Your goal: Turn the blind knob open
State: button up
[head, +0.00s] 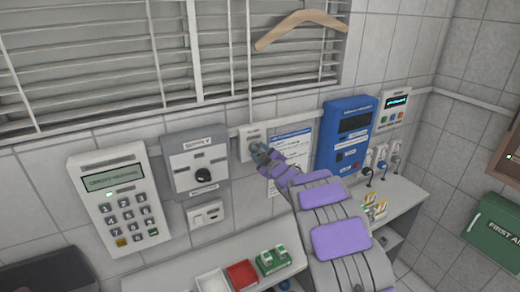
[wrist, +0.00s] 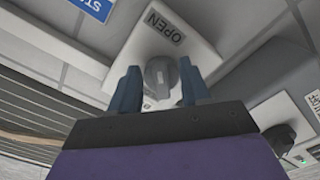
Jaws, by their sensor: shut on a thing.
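The blind knob (wrist: 158,76) is a grey round knob with a raised grip, on a white wall plate marked OPEN (wrist: 165,28). In the wrist view it sits between the two blue-grey fingers of my gripper (wrist: 160,90), which is shut on it. In the head view my gripper (head: 260,152) is at the white plate (head: 249,133) below the window, and hides the knob. The blind (head: 120,60) shows light slats with gaps between them.
A grey panel with a black dial (head: 204,174) is left of my gripper, and a keypad (head: 119,197) farther left. A paper sheet (head: 291,140) and a blue box (head: 344,135) are to the right. A wooden hanger (head: 301,25) hangs above. A shelf with trays (head: 242,274) is below.

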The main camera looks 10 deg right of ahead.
jog(key=shift+f+m, duration=0.3)
jog(key=shift+f, duration=0.15)
jog(key=o, duration=1.1)
jog(key=shift+r, duration=0.1)
jog(key=shift+c, duration=0.2)
jog(key=shift+r, duration=0.15)
jog(key=shift+s, duration=0.1)
jog(key=v, duration=1.7)
jog(key=shift+b, duration=0.3)
jog(key=shift+d, duration=0.15)
